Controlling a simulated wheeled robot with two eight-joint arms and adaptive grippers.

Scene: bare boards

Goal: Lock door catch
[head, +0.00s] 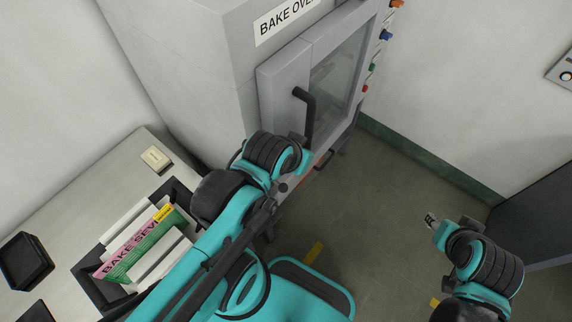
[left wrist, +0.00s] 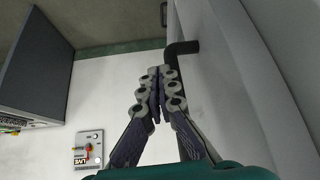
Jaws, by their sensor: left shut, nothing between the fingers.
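The grey door (head: 280,85) of the bake oven has a dark window and a black bent handle, the catch (head: 308,112), on its left side. The door looks closed or nearly so; I cannot tell if it is latched. In the left wrist view the handle (left wrist: 182,48) runs from the grey door face down behind my fingers. My left gripper (left wrist: 160,72) is shut and empty, its fingertips close to the handle; contact cannot be told. In the head view its wrist hides the fingers. My right gripper (head: 431,220) hangs over the floor, away from the oven; its jaws are too small to read.
Coloured knobs (head: 386,35) line the oven's right side. A bench (head: 60,212) at left carries a dark box of books (head: 140,250) and a black tray (head: 25,262). A wall switch box (left wrist: 88,149) shows in the left wrist view. The floor (head: 385,195) right of the oven is clear.

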